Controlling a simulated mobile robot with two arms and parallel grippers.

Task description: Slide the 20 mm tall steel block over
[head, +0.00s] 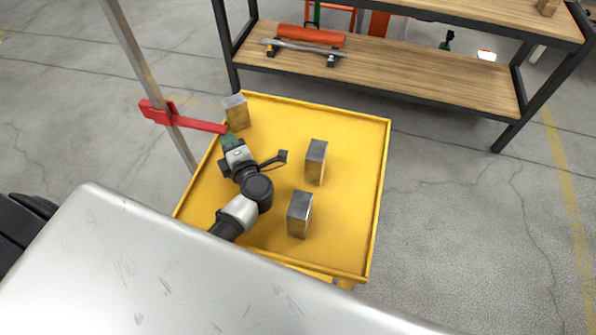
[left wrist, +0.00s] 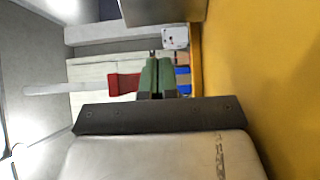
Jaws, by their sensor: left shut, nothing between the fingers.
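Three steel blocks stand apart on a yellow tray-topped cart (head: 345,235). One block (head: 235,111) is at the far left corner, one (head: 316,162) is right of the middle, and one (head: 300,214) is nearer the front. Which one is 20 mm tall I cannot tell. My left gripper (head: 228,139) is just in front of the far left block, its green fingers shut and empty. In the left wrist view the fingers (left wrist: 161,77) are together below a dark grey block face (left wrist: 165,10) at the top edge. Whether they touch it I cannot tell. My right gripper is out of view.
A red bar (head: 185,120) on a metal post reaches over the cart's left edge beside my left gripper. A wood-topped shelf unit (head: 420,75) stands behind. A grey metal surface (head: 150,265) fills the front. The cart's right side is clear.

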